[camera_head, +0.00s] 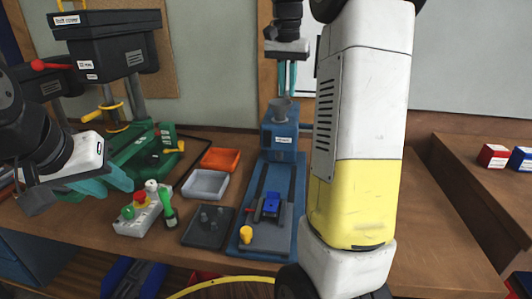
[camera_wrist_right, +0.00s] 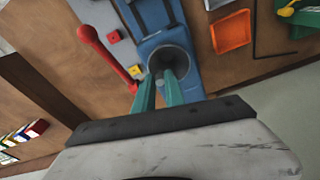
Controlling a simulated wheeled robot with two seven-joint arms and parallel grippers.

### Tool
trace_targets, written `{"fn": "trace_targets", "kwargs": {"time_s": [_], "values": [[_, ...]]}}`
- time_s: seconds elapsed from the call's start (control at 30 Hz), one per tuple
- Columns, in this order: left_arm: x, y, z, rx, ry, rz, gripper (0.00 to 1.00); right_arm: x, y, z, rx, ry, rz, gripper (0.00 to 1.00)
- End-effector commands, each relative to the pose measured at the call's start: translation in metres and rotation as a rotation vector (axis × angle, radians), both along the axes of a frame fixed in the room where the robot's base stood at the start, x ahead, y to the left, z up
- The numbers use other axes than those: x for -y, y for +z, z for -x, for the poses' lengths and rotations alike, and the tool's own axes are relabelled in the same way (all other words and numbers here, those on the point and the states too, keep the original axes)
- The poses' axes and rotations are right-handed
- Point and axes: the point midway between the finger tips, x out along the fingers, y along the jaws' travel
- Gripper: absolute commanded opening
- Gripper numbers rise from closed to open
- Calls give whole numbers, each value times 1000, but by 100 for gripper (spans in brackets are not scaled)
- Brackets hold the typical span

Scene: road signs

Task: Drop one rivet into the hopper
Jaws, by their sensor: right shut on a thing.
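The hopper (camera_head: 281,106) is a grey funnel on top of the blue machine (camera_head: 279,141), near the middle of the head view. In the right wrist view the hopper (camera_wrist_right: 168,60) opens toward the camera, just beyond my fingertips. My right gripper (camera_head: 288,92) points down directly above the hopper, with its teal fingers close together. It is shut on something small. My left gripper (camera_head: 118,180) hangs at the left, away from the hopper, above the table near the green machine. Its opening is unclear.
An orange tray (camera_head: 220,160) and a grey tray (camera_head: 205,184) lie left of the blue machine. A dark plate with pegs (camera_head: 207,228) and a button box (camera_head: 138,218) stand nearer. A green press (camera_head: 135,155) is at the left. My right arm hides part of the table.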

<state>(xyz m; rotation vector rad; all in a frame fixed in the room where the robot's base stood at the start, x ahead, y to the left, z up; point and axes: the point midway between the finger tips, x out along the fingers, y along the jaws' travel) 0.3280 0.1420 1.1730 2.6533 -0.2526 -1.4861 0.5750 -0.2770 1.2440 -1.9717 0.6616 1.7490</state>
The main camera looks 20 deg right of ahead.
Motion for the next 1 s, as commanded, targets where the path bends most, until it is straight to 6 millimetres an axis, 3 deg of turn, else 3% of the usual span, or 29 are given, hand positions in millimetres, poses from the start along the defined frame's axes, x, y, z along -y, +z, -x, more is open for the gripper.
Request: {"fn": "trace_targets", "kwargs": {"time_s": [0.17, 0.47, 0.5, 0.6, 1.0], "values": [[0, 0, 0, 0, 0, 0, 36, 0, -11, 0, 0, 0, 0, 0], [0, 0, 0, 0, 0, 0, 36, 0, -12, 0, 1, 0, 0, 0], [0, 0, 0, 0, 0, 0, 36, 0, -12, 0, 1, 0, 0, 22], [0, 0, 0, 0, 0, 0, 36, 0, -12, 0, 1, 0, 0, 40], [0, 0, 0, 0, 0, 0, 36, -1, -4, 0, 4, 0, 0, 40]]}}
